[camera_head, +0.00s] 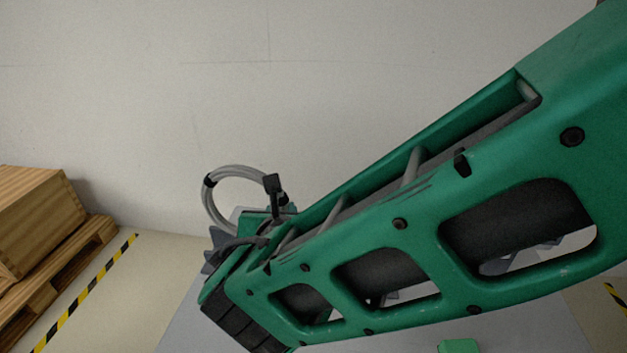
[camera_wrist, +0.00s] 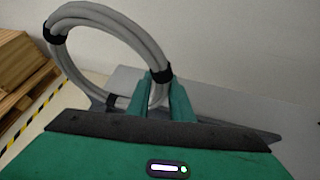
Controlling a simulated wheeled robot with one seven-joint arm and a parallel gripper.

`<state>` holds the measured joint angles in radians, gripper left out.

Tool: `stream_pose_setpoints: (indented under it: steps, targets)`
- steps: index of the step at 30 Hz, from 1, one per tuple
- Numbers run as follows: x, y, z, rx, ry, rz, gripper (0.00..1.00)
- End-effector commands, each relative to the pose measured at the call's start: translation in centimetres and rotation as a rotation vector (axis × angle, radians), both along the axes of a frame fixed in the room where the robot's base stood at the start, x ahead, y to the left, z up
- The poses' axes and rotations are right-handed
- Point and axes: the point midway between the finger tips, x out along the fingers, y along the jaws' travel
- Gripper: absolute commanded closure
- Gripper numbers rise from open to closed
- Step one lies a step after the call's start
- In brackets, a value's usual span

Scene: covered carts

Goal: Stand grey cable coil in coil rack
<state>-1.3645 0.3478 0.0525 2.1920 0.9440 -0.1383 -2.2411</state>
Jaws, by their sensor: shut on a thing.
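The grey cable coil (camera_wrist: 99,17) is a ring of several grey loops bound with black ties. It stands up from my gripper (camera_wrist: 158,100), whose green fingers are shut on its lower right part in the wrist view. In the head view the coil (camera_head: 208,203) shows at the far end of my green arm, and my gripper (camera_head: 278,208) is partly hidden by my wrist. Behind the coil the background is wall and a grey surface. I cannot make out the coil rack for certain in either view.
A grey tabletop (camera_head: 185,318) lies below my arm, mostly hidden by it. A green object (camera_head: 458,346) shows at the bottom edge. Wooden crates on a pallet (camera_head: 60,265) stand at the left, beside yellow-black floor tape (camera_head: 85,292). A pale wall (camera_head: 330,80) closes the back.

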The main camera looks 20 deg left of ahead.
Motion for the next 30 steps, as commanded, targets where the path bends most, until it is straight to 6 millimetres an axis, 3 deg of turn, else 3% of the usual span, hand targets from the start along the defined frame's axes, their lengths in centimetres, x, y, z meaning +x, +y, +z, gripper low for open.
stream_pose_setpoints:
  steps: [30]
  targets:
    - [0.1, -0.1, -5.0, 0.001, 0.0, -0.003, 1.0]
